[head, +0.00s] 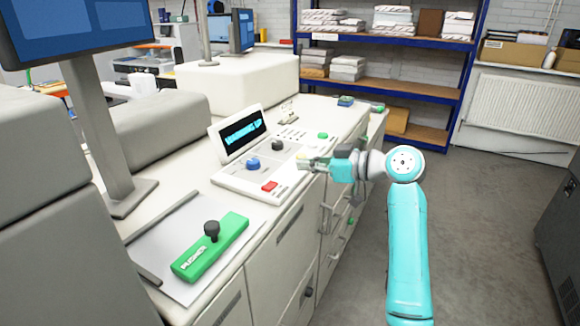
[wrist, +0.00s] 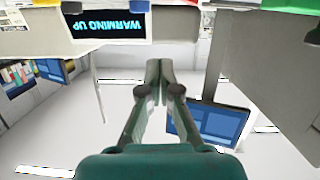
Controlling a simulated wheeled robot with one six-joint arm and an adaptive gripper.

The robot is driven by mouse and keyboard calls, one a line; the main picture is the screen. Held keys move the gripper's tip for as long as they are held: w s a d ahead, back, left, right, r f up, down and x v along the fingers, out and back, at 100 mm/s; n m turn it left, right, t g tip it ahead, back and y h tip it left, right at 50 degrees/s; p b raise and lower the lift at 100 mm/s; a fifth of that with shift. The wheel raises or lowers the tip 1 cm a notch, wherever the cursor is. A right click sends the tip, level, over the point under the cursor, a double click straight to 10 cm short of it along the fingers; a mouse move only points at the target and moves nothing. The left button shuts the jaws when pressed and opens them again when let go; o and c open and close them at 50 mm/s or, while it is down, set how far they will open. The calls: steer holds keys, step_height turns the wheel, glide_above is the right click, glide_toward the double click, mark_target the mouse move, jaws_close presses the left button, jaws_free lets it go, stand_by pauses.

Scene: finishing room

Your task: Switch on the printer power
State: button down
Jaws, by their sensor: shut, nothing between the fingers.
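The printer's control panel (head: 240,188) is on the white machine's top. Its tilted display (head: 243,137) is lit and reads "WARMING UP"; the display also shows upside down in the wrist view (wrist: 108,25). The panel carries a red button (head: 269,186), a blue knob (head: 252,164), a black knob (head: 278,145) and a green button (head: 323,135). Which one is the power switch, I cannot tell. My gripper (head: 303,161) is at the panel's right side, shut and empty; its closed fingertips (wrist: 158,64) show in the wrist view. Contact with the panel cannot be made out.
A green pusher block (head: 210,246) with a black knob lies on the near worktop. A monitor on a grey stand (head: 108,150) rises at left. Blue shelves (head: 390,85) with paper stacks stand behind. The floor (head: 480,220) to the right is clear.

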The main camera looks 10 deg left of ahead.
steer(key=shift+v, duration=1.35)
steer(key=shift+f, duration=0.1)
